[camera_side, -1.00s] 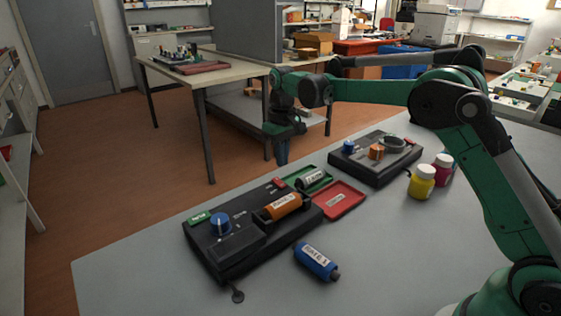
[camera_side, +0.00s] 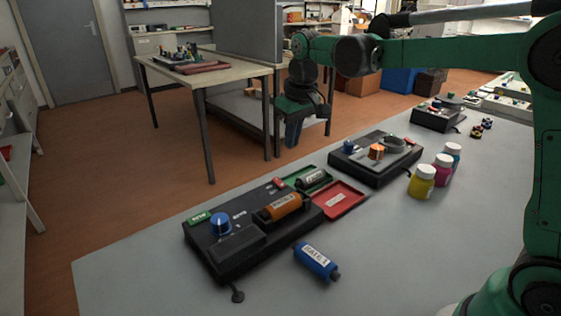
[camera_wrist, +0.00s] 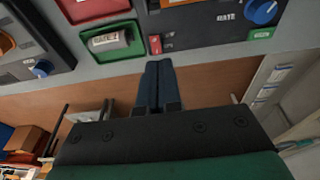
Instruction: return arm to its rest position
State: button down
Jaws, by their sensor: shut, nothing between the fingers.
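My gripper (camera_side: 293,134) hangs in the air above and behind the far edge of the grey table, with its fingers together and empty. In the wrist view its dark blue fingers (camera_wrist: 159,86) lie side by side with nothing between them. A black device (camera_side: 215,250) on the table holds an orange cartridge (camera_side: 283,206) in its slot. A blue cartridge (camera_side: 316,261) lies on the table in front of the device. A grey cartridge (camera_side: 312,176) lies in a green tray (camera_side: 297,177). A red tray (camera_side: 347,206) beside it looks empty.
A second black device (camera_side: 372,175) stands behind, and a third (camera_side: 437,117) farther back. Yellow (camera_side: 422,183), magenta (camera_side: 441,169) and blue (camera_side: 453,153) bottles stand at the right. The front right tabletop (camera_side: 420,260) is clear. A workbench (camera_side: 205,80) stands behind my gripper.

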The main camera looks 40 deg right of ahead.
jog(key=s+a+f+t, duration=0.1)
jog(key=s+t, duration=0.1)
jog(key=s, duration=0.5)
jog(key=s+a+f+t, duration=0.1)
jog(key=s+t, duration=0.1)
jog(key=s, duration=0.5)
jog(key=shift+s+a+f+t, duration=0.15)
jog(key=shift+a+f+t, duration=0.1)
jog(key=shift+f+t, duration=0.15)
